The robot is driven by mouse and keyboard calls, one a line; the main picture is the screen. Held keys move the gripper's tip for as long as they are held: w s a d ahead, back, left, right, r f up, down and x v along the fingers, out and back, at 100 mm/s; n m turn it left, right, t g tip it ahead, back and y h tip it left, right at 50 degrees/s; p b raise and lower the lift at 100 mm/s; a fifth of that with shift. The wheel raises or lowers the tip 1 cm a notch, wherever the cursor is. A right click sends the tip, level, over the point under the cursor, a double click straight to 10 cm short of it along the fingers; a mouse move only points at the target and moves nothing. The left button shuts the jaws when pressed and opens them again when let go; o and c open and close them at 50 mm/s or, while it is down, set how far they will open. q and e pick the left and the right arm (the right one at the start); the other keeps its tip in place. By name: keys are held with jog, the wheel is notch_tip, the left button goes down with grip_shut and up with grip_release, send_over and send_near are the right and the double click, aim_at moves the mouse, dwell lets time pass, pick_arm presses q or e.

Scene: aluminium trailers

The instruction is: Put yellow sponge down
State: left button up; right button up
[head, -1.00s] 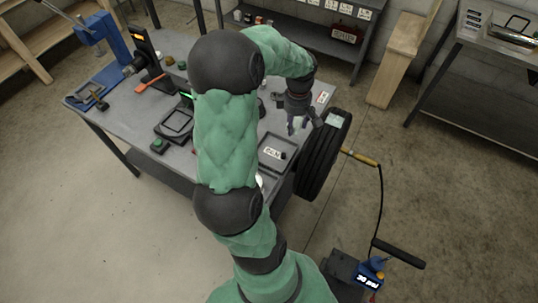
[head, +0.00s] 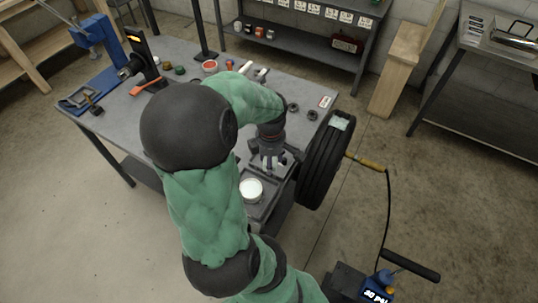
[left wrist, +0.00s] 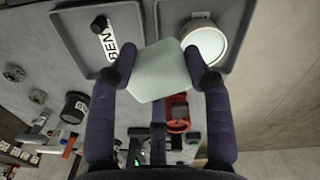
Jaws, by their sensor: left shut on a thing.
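My left gripper (head: 271,163) is over the right end of the grey workbench, above the trays there. In the left wrist view its two fingers (left wrist: 160,60) are shut on a pale, whitish-green block (left wrist: 158,76), seemingly the sponge, though it does not look yellow. The block covers the inner walls of two neighbouring grey trays. The left tray (left wrist: 62,38) has a label reading "BEN" and a black knob. The right tray (left wrist: 168,12) holds a round white-topped tin (left wrist: 207,42), also seen in the head view (head: 251,190). I cannot tell the block's height above the trays. My right gripper is not in view.
A black tyre (head: 322,165) stands close against the bench's right edge. A blue vise or press (head: 95,45), an orange-handled tool (head: 148,86) and small containers are at the back left. Two dark rings (head: 302,111) lie behind the gripper. The bench's left front is clear.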

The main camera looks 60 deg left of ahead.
pick_arm(q)
jog(key=w+a+f, duration=0.1)
jog(key=a, duration=0.1)
jog(key=a+f, duration=0.1)
jog(key=a, duration=0.1)
jog(key=w+a+f+b, duration=0.1)
jog(key=a, duration=0.1)
jog(key=shift+w+a+f, duration=0.2)
jog(key=shift+w, duration=0.15)
jog(key=a+f, duration=0.1)
jog(key=w+a+f+b, duration=0.1)
jog(key=f, duration=0.1)
jog(key=a+f, duration=0.2)
jog(key=shift+w+f+b, duration=0.1)
jog(key=shift+w+b, duration=0.25)
jog(key=shift+w+a+f, duration=0.1)
jog(key=shift+a+f, duration=0.1)
jog(key=shift+f, duration=0.05)
jog(key=shift+f+b, duration=0.45)
jog(key=shift+f, duration=1)
jog(key=shift+f, duration=0.15)
jog(key=o, duration=0.8)
